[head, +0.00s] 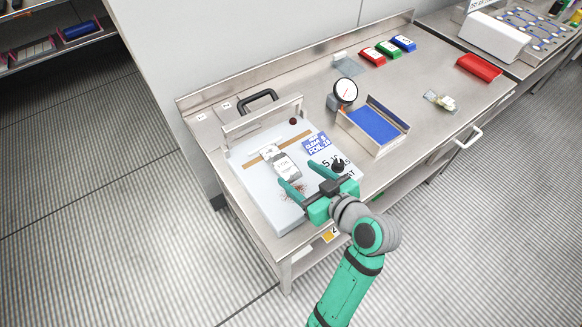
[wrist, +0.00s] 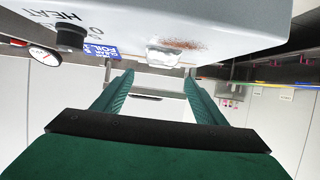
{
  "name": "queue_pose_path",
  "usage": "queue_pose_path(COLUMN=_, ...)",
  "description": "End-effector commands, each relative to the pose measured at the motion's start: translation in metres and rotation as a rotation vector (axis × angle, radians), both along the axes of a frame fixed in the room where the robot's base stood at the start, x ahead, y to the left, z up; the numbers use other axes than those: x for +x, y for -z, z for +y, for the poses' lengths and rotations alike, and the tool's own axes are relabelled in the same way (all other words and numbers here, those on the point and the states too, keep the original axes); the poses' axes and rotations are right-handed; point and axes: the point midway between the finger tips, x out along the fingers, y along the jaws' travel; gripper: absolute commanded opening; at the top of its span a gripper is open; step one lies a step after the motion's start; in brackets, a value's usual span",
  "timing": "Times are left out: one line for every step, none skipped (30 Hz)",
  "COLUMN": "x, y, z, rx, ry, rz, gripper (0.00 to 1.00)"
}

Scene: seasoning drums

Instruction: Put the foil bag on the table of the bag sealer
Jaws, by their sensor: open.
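The bag sealer (head: 262,195) is a pale grey box with a flat top, a brown strip and a raised metal bar at its back. The foil bag (head: 286,166), silvery with a white label, lies on this top with its upper end at the strip. A reddish-brown sprinkle of grains lies in front of it. My gripper (head: 298,172) is open, with nothing seen between its fingers, near the front of the sealer. In the wrist view, the open fingers (wrist: 159,75) point toward a whitish piece of the bag (wrist: 172,55) beside the grains; the rest is hidden.
A black knob (head: 338,165) stands on the sealer near my gripper. A round dial (head: 346,91) and a blue-bottomed metal tray (head: 393,112) stand behind to the right. Red, green and blue packs line the back; a red tray (head: 479,67) lies far right. The middle steel tabletop is mostly clear.

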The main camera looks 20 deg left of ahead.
Motion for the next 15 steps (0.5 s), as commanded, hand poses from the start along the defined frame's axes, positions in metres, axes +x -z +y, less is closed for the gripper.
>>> queue_pose_path(x=-0.004, y=-0.003, z=-0.006, rx=-0.001, ry=0.003, rz=-0.001, gripper=0.65)
queue_pose_path(x=-0.006, y=-0.004, z=-0.009, rx=0.0, ry=0.002, rz=-0.001, gripper=0.65)
queue_pose_path(x=-0.009, y=-0.006, z=-0.012, rx=0.0, ry=0.002, rz=-0.001, gripper=0.65)
queue_pose_path(x=-0.01, y=-0.007, z=-0.014, rx=0.0, ry=0.002, rz=-0.001, gripper=0.65)
queue_pose_path(x=-0.012, y=-0.008, z=-0.016, rx=0.0, ry=0.002, rz=-0.001, gripper=0.65)
queue_pose_path(x=-0.013, y=-0.009, z=-0.017, rx=0.001, ry=0.001, rz=-0.001, gripper=0.65)
queue_pose_path(x=-0.014, y=-0.01, z=-0.018, rx=0.0, ry=0.0, rz=0.0, gripper=0.65)
queue_pose_path(x=-0.015, y=-0.01, z=-0.019, rx=0.0, ry=0.0, rz=0.0, gripper=0.65)
queue_pose_path(x=-0.016, y=-0.01, z=-0.02, rx=0.0, ry=0.0, rz=0.0, gripper=0.65)
queue_pose_path(x=-0.016, y=-0.01, z=-0.02, rx=0.0, ry=-0.001, rz=0.0, gripper=0.65)
queue_pose_path(x=-0.016, y=-0.01, z=-0.02, rx=0.0, ry=-0.002, rz=0.001, gripper=0.65)
queue_pose_path(x=-0.016, y=-0.01, z=-0.02, rx=0.0, ry=-0.002, rz=0.001, gripper=0.65)
queue_pose_path(x=-0.016, y=-0.01, z=-0.02, rx=-0.001, ry=-0.001, rz=0.001, gripper=0.65)
queue_pose_path(x=-0.016, y=-0.01, z=-0.02, rx=-0.001, ry=-0.001, rz=0.001, gripper=0.65)
queue_pose_path(x=-0.016, y=-0.01, z=-0.02, rx=0.0, ry=-0.001, rz=0.0, gripper=0.65)
